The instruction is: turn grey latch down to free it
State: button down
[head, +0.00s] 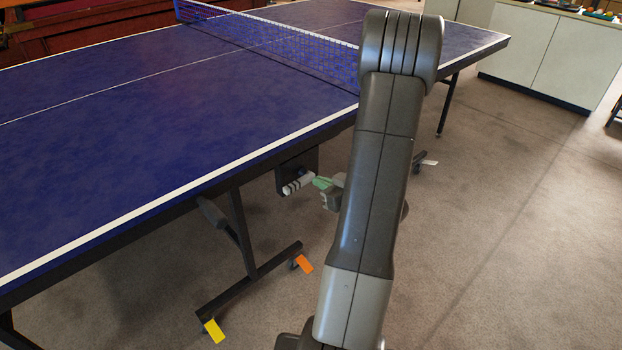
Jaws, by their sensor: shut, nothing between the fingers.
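The grey latch (298,186) is a light grey ribbed lever on a dark plate (287,172) under the near edge of the blue table-tennis table (130,130). It points to the right and looks roughly level, tilted slightly. My gripper (318,183), with pale green fingers, is at the right end of the latch, shut and empty. The fingertips appear very close to the latch; I cannot tell whether they touch. My arm stands in front and hides part of the table edge and the area to the right.
A dark grey padded handle (212,213) hangs under the table, left of the plate. A black leg (250,276) has feet with orange (304,263) and yellow (214,331) tags. A net (270,42) crosses the table. Carpet (480,220) to the right is open, up to white cabinets (555,55).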

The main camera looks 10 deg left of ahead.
dwell(0.4)
jog(key=b, duration=0.2)
send_over(299, 183)
jog(key=s, duration=0.3)
notch_tip(299, 183, down, 2)
jog(key=f, duration=0.2)
jog(key=w+f, duration=0.1)
jog(key=shift+d+f+b, duration=0.2)
jog(key=shift+f+b, duration=0.15)
jog(key=shift+b, duration=0.05)
jog(key=shift+f, duration=0.4)
jog(key=shift+f, duration=0.1)
